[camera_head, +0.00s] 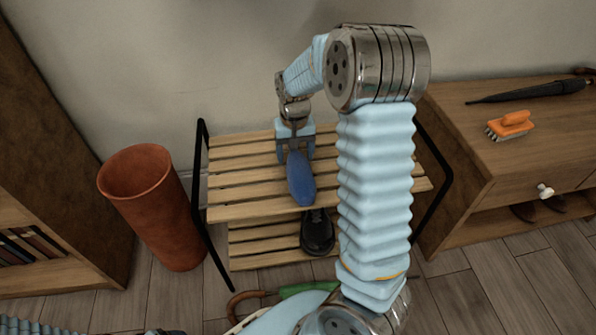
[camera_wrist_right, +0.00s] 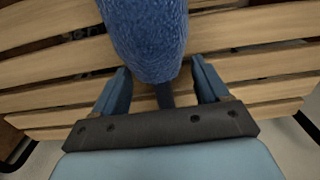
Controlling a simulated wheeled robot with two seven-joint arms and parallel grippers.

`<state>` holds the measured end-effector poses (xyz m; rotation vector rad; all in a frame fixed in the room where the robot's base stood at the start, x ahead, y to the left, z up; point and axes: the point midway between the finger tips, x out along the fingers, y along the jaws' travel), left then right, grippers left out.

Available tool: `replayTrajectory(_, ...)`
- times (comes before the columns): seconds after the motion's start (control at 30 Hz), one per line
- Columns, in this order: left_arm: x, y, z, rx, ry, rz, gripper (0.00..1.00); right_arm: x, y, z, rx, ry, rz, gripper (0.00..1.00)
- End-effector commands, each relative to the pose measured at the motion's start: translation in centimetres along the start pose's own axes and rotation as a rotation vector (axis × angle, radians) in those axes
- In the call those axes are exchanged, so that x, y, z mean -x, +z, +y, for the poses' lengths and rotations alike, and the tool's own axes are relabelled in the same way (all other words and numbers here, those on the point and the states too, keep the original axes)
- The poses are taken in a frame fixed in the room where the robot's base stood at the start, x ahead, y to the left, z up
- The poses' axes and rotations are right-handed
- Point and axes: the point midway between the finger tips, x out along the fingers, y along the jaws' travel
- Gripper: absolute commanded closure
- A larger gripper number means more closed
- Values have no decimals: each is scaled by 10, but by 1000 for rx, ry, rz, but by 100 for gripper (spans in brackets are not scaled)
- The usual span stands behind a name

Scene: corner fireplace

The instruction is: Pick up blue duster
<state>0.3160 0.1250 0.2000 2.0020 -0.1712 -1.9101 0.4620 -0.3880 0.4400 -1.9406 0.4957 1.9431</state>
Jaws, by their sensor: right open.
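The blue duster (camera_head: 301,180) lies on the top shelf of a slatted wooden rack (camera_head: 235,183), its fuzzy head toward the front. My right gripper (camera_head: 296,150) is over the rack at the duster's rear end, with its fingers pointing down. In the right wrist view the duster's head (camera_wrist_right: 148,35) fills the top middle, and its dark handle runs down between the two open fingers (camera_wrist_right: 163,85). The fingers stand apart on either side of the handle, with gaps showing. My left gripper is not in view.
A terracotta bin (camera_head: 150,210) stands left of the rack. A dark shoe (camera_head: 317,232) sits on the lower shelf. A wooden cabinet (camera_head: 480,150) at right bears an orange brush (camera_head: 511,124) and a black umbrella (camera_head: 530,91). A bookshelf (camera_head: 60,130) is at far left.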

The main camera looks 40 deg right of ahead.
Motion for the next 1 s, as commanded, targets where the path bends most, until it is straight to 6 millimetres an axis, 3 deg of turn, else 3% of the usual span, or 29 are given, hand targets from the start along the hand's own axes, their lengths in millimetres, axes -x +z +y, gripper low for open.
replayTrajectory(0.27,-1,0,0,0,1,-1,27,-6,0,0,-1,0,1,26)
replayTrajectory(0.67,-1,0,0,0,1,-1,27,-5,0,0,0,0,1,84)
replayTrajectory(1.0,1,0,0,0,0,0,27,1,0,0,0,-1,2,85)
